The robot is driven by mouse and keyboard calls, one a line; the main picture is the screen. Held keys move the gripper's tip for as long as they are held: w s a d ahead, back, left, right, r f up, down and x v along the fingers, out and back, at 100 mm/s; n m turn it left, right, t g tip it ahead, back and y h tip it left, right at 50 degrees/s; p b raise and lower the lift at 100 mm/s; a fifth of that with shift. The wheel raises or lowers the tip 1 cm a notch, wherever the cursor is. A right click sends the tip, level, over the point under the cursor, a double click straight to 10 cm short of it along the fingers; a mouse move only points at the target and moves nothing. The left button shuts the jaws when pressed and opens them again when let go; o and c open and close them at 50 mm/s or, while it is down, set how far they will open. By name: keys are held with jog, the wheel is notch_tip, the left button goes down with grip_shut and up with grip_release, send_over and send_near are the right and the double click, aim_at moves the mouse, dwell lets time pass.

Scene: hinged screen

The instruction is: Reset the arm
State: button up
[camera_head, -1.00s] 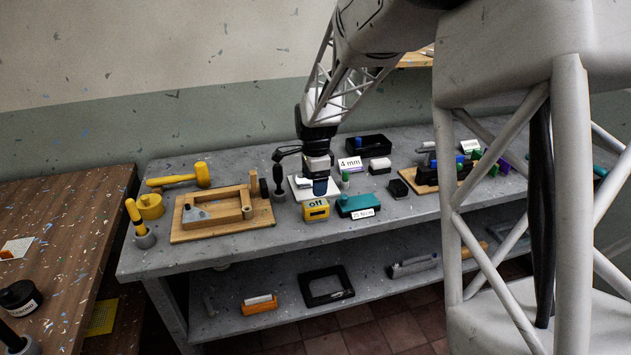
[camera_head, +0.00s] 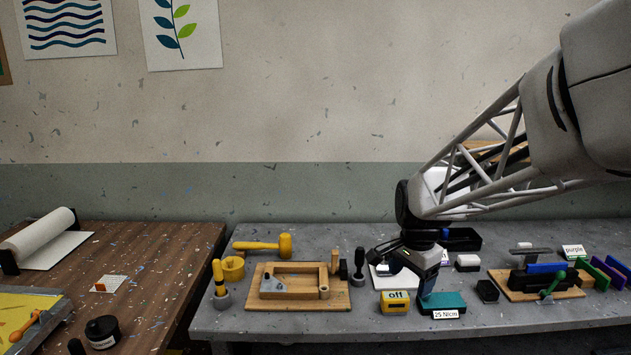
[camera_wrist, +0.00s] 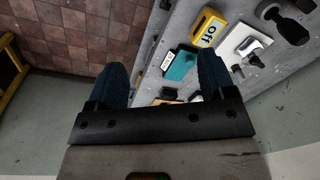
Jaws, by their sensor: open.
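My gripper (camera_head: 427,285) hangs above the grey workbench in the head view, over the area of the teal block and the white plate. In the wrist view my gripper (camera_wrist: 160,85) shows two blue textured fingers spread wide apart with nothing between them. The teal block (camera_wrist: 180,65) lies beside the right finger in that view, on the bench below.
A yellow "off" block (camera_head: 395,302), a wooden frame on a board (camera_head: 261,300), a yellow mallet (camera_head: 265,244) and a second tool board (camera_head: 560,294) stand on the grey bench (camera_head: 350,328). A brown table (camera_head: 150,262) is at left. Wall space above is free.

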jog(key=s+a+r+n, duration=0.1)
jog(key=s+n, duration=0.4)
jog(key=s, duration=0.7)
jog(key=s+a+r+n+t, duration=0.1)
jog(key=s+n, duration=0.5)
jog(key=s, duration=0.7)
jog(key=shift+s+r+t, duration=0.2)
jog(key=shift+r+t, duration=0.1)
jog(key=shift+r, duration=0.15)
